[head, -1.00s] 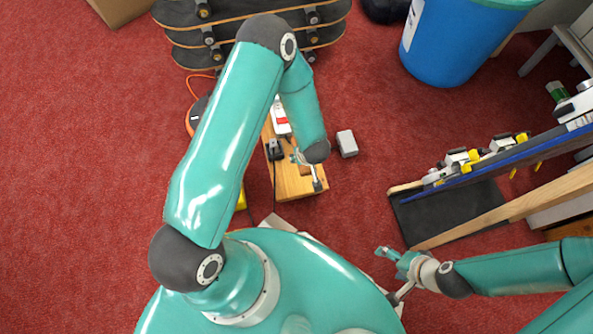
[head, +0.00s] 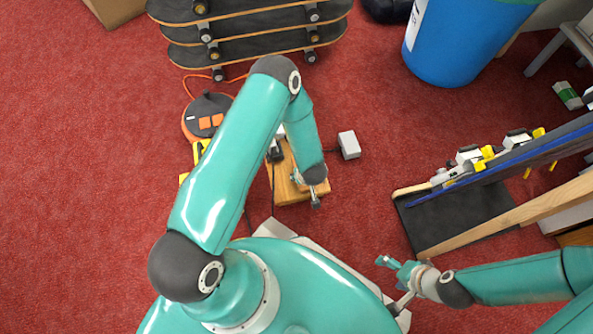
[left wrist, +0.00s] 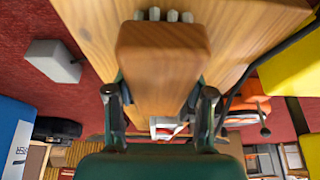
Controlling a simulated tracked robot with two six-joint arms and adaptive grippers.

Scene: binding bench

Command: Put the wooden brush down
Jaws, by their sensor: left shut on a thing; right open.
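The wooden brush (left wrist: 162,65) shows close up in the left wrist view, a brown block with pale bristle tufts at its top end. My left gripper (left wrist: 162,108) is shut on it, one finger on each side. Behind the brush lies a light wooden board (left wrist: 235,30); I cannot tell whether the brush touches it. In the head view my left gripper (head: 310,190) is over the near end of the wooden board (head: 288,192), and my arm hides most of the brush. My right gripper (head: 388,262) is open and empty over the floor at lower right.
A grey box (head: 349,145) sits on the red carpet right of the board. An orange and black cable reel (head: 206,117) lies to the left. Stacked skateboards (head: 250,22) and a blue bin (head: 452,45) stand at the back. A black-matted bench (head: 455,215) is at right.

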